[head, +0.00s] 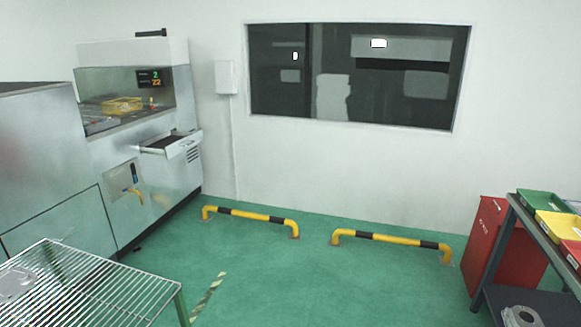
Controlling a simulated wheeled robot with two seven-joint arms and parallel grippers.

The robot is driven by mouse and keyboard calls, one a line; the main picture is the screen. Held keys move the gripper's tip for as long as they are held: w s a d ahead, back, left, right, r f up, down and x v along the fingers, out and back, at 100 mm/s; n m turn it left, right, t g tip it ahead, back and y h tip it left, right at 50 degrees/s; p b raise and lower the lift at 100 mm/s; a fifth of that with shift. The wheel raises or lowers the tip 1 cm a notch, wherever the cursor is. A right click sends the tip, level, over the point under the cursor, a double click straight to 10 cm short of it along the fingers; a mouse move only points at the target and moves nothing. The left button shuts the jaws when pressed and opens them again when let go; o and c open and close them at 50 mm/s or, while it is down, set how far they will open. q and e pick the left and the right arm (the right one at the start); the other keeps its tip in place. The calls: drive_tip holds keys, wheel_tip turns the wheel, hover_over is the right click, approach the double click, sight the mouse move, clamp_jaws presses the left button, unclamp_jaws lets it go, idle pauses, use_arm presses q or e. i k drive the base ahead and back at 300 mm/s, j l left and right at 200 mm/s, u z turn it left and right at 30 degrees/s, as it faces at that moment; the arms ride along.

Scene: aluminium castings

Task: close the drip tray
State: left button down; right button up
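The drip tray (185,144) sticks out of the front of a white and steel machine (133,52) at the left of the head view. It is a pale, shallow drawer with a dark inside, and it stands pulled out. The tray is some way off across the floor. Neither of my grippers shows in this view.
A wire rack table (85,283) stands at the lower left, near me. Two yellow and black floor barriers (250,216) (392,239) run along the back wall. A red cabinet (485,245) and a shelf with colored bins (541,204) stand at right. Green floor between is open.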

sight(169, 143)
drive_tip(key=i+l, duration=0.1)
drive_tip(key=i, duration=0.55)
drive_tip(key=i+l, duration=0.1)
drive_tip(key=i, duration=0.55)
drive_tip(key=i+l, duration=0.1)
drive_tip(key=i, duration=0.55)
drive_tip(key=i+j+u, duration=0.15)
drive_tip(key=i+u, duration=0.25)
drive_tip(key=i+j+u, duration=0.1)
drive_tip(key=i+u, duration=0.15)
drive_tip(key=u, duration=0.15)
drive_tip(key=i+u, duration=0.4)
drive_tip(key=i+l+u, duration=0.2)
drive_tip(key=u, duration=0.2)
drive_tip(key=i+j+z, duration=0.1)
drive_tip(key=i+z, duration=0.15)
drive_tip(key=i, duration=0.15)
drive_tip(key=i+j+z, duration=0.25)
drive_tip(key=i, duration=0.15)
